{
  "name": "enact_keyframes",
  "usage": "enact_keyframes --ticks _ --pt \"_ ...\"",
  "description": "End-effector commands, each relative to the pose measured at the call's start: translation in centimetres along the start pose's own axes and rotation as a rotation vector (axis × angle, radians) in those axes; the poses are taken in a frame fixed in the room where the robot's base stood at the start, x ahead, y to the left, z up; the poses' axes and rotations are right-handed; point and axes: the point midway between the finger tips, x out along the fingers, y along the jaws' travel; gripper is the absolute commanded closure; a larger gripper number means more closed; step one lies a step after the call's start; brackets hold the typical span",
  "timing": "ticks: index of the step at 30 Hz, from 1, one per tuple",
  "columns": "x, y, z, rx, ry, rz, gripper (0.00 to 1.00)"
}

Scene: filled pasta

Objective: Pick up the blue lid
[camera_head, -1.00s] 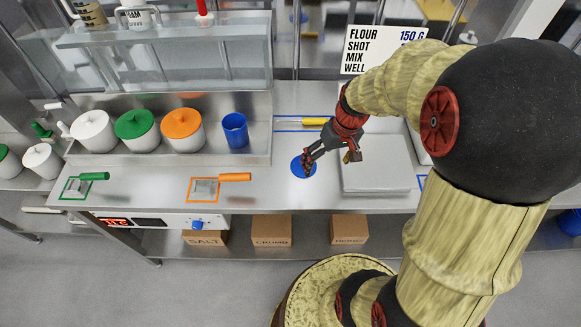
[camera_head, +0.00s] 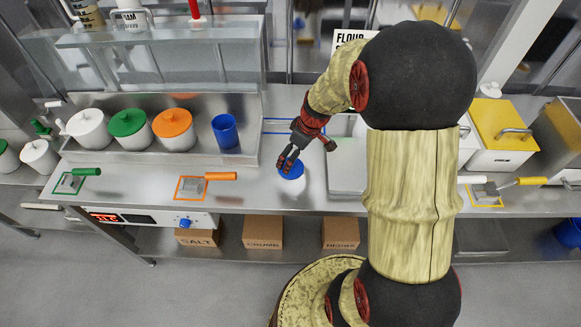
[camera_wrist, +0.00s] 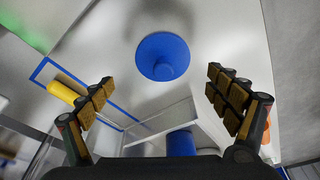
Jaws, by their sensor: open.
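The blue lid (camera_head: 291,170) lies flat on the steel counter, and my gripper (camera_head: 290,160) is just above it in the head view, partly covering it. In the wrist view the lid (camera_wrist: 163,57) is a round blue disc with a knob, ahead of and between my fingers. My gripper (camera_wrist: 158,95) is open there, with a finger at each side and nothing between them. The lid lies apart from the fingers. An open blue pot (camera_head: 225,131) stands to the left in the head view.
White pots with a green lid (camera_head: 127,123) and an orange lid (camera_head: 172,123) stand left of the blue pot. An orange-handled tool (camera_head: 220,176) lies near the counter's front edge. A flat steel box (camera_head: 345,165) is right of the lid.

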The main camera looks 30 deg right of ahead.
Motion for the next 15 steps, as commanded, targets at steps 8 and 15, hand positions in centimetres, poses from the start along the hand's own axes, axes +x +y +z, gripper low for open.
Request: enact_keyframes --ticks 8,15 --pt "3.4 -0.6 0.0 0.001 -0.002 -0.002 0.10" --pt "5.0 -0.5 -0.1 0.001 0.001 0.001 0.10"
